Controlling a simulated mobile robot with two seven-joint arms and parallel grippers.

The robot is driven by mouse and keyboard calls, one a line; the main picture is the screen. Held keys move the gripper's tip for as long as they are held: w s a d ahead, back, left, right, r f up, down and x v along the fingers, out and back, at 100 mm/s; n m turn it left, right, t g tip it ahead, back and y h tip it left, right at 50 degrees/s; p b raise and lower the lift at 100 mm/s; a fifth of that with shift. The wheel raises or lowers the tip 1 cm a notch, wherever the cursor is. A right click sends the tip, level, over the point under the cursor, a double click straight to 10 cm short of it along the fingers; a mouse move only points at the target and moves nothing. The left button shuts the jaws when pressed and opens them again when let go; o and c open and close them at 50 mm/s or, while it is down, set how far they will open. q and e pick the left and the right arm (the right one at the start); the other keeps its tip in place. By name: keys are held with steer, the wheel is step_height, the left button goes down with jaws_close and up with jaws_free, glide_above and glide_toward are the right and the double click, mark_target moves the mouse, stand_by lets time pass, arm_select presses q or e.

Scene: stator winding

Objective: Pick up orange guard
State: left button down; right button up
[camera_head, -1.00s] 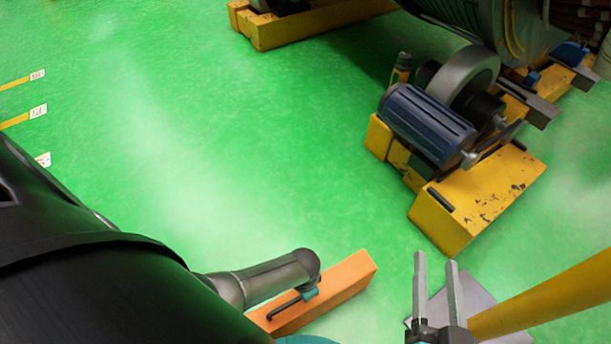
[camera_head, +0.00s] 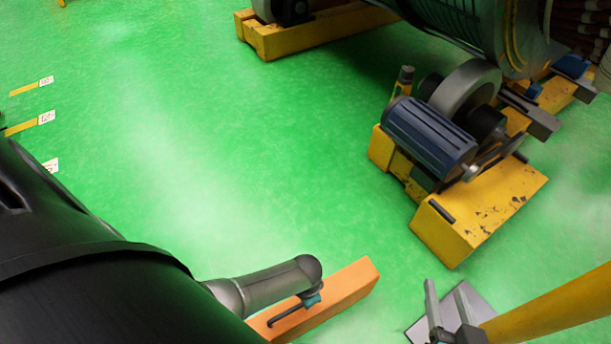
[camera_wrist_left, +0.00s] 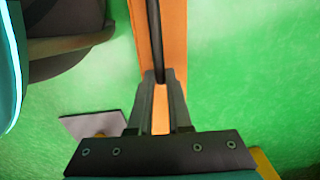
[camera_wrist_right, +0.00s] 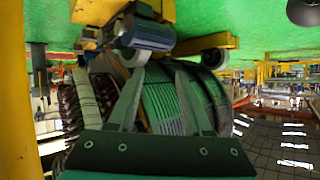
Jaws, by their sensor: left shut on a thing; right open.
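The orange guard (camera_head: 350,287) is a long orange block with a thin black handle on its side, low in the middle of the head view. In the left wrist view the guard (camera_wrist_left: 173,45) runs upward with the black handle (camera_wrist_left: 153,35) in front of it. My left gripper (camera_wrist_left: 160,85) is shut on this handle. In the head view my arm hides the guard's left end and most of that gripper. My right gripper (camera_head: 446,288) is open and empty, to the right of the guard. Its spread fingers also show in the right wrist view (camera_wrist_right: 157,75).
A yellow stand (camera_head: 475,215) with a blue motor (camera_head: 430,135) and grey roller stands to the right, beside a large dark cylinder (camera_head: 475,25). Green floor (camera_head: 220,170) is open at left and centre.

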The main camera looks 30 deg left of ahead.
arm_select(q)
steer(key=shift+w+r+p, duration=0.1)
steer(key=shift+r+p, duration=0.25)
steer(key=shift+r, duration=0.3)
step_height(320, 180, up, 5)
steer(key=p, duration=0.3)
steer(key=shift+f+p, duration=0.15)
steer(key=shift+p, duration=0.2)
arm_select(e)
steer(key=s+d+g+h, duration=0.4)
steer(key=s+d+g, duration=0.1)
steer(key=d+g, duration=0.25)
arm_select(q)
step_height(320, 180, up, 11)
steer(key=p, duration=0.8)
arm_select(e)
steer(key=s+d+f+g, duration=0.1)
steer(key=s+f, duration=0.2)
steer(key=f, duration=0.5)
steer(key=s+d+f+g, duration=0.1)
steer(key=s+f, duration=0.1)
steer(key=f, duration=0.7)
steer(key=shift+s+d, duration=0.3)
steer(key=shift+s, duration=0.1)
arm_select(q)
steer(key=shift+w+r, duration=0.1)
steer(key=shift+r, duration=0.1)
